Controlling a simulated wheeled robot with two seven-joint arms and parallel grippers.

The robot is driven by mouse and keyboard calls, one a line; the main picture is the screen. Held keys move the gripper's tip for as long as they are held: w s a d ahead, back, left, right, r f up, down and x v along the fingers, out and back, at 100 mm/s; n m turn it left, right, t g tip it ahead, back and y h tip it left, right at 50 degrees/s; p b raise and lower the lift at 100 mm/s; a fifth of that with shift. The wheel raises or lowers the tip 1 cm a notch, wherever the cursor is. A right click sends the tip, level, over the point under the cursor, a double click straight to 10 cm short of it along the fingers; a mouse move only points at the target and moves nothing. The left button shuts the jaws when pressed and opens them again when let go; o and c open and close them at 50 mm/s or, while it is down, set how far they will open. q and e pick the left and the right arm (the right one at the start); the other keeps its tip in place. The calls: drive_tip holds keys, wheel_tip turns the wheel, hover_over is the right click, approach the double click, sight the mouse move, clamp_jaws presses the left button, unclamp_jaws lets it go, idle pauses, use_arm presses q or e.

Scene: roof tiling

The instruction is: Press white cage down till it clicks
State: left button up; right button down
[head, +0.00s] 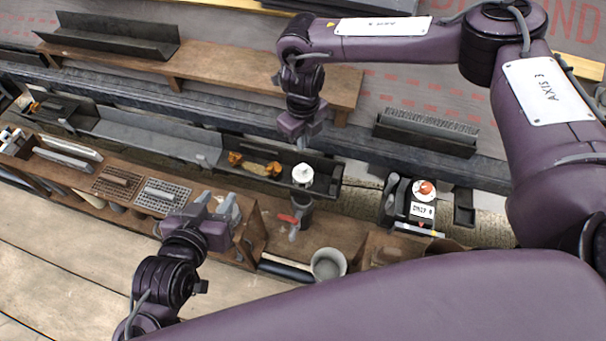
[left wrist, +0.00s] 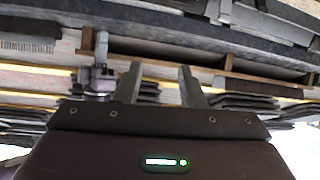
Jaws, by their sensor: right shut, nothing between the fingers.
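The white cage (head: 302,174) is a small white cap in the gutter (head: 325,180), above a dark outlet piece (head: 304,208), in the head view. I cannot tell whether it is fully seated. My right gripper (head: 302,145) points down just above the cage with a small gap, shut and empty. My left gripper (head: 219,203) is over the bench, left of the cage. Its two fingers stand apart with nothing between them, as also shows in the left wrist view (left wrist: 161,75).
Orange-ended brackets (head: 258,166) lie in the gutter left of the cage. A red-handled tool (head: 290,219) and a grey cup (head: 328,264) are below it. A box with a red button (head: 424,190) stands right. Mesh pieces (head: 163,195) lie near my left gripper.

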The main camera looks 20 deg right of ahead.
use_arm(q)
drive_tip(key=shift+s+a+f+g+y, duration=0.2)
drive_tip(key=shift+s+f+g, duration=0.4)
drive_tip(key=shift+f, duration=0.4)
drive_tip(key=shift+s+a+f+g+y, duration=0.15)
drive_tip(key=shift+s+f+g, duration=0.25)
drive_tip(key=shift+s+f, duration=0.45)
drive_tip(key=shift+w+r, duration=0.15)
drive_tip(key=shift+w, duration=0.05)
